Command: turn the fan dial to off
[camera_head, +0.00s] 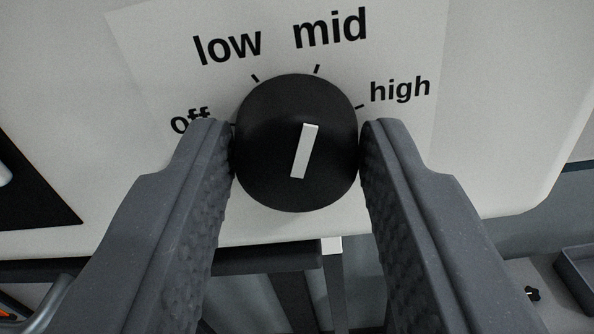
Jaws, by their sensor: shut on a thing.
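The fan dial (270,160) is a round black knob on a light panel (480,120). A white pointer bar (304,152) on its face tilts slightly right of upright, its upper end towards the "mid" mark. The labels run "off" (190,121) at the left, "low" (227,45), "mid" (330,28) and "high" (400,89) at the right, with short tick marks around the dial. My gripper (297,137) is shut on the dial, one textured grey finger against each side. The left fingertip covers the lower part of "off".
The panel's lower edge runs just below the dial, with a dark bar (265,258) and a frame post beneath it. A black patch (30,185) lies at the left. A grey tray (580,275) stands at the lower right.

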